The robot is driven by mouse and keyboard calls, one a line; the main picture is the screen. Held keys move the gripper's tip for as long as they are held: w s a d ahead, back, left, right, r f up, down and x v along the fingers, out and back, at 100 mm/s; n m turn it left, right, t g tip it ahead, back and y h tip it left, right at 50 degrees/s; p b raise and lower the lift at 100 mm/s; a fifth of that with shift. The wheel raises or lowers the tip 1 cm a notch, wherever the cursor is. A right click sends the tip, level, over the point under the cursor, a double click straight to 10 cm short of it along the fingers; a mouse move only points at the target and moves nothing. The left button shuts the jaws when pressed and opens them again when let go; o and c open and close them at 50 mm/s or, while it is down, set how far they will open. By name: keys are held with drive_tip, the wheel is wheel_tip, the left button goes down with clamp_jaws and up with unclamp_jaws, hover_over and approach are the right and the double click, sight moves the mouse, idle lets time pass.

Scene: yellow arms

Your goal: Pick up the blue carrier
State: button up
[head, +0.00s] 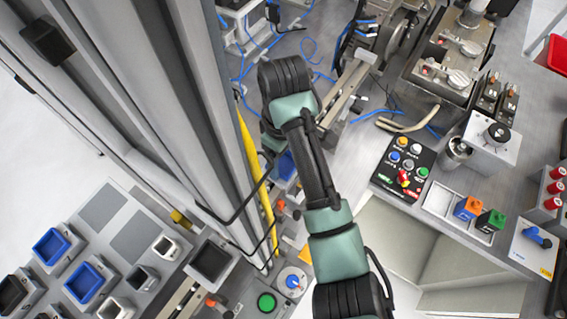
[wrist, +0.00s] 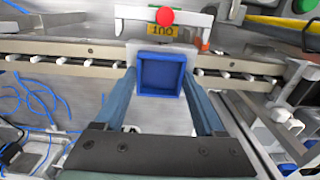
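The blue carrier (wrist: 161,75) is a square, open-topped box with a dark blue inside. In the wrist view it sits on the beige rail track, between the tips of my gripper's two fingers (wrist: 161,92). The fingers are spread wide, one on each side of it. I see no clear grip, and I cannot tell whether either finger touches it. In the head view a blue patch (head: 286,165) shows beside my arm, probably this carrier. My gripper's fingers are hidden there behind the arm.
A red button (wrist: 165,16) on a bracket stands just beyond the carrier. The conveyor track (wrist: 60,52) runs left and right of it. Blue cables (wrist: 40,100) lie at left. In the head view, trays with blue inserts (head: 52,246) stand lower left, and a control panel (head: 402,164) lies right.

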clamp_jaws()
drive_tip(key=shift+r, duration=0.15)
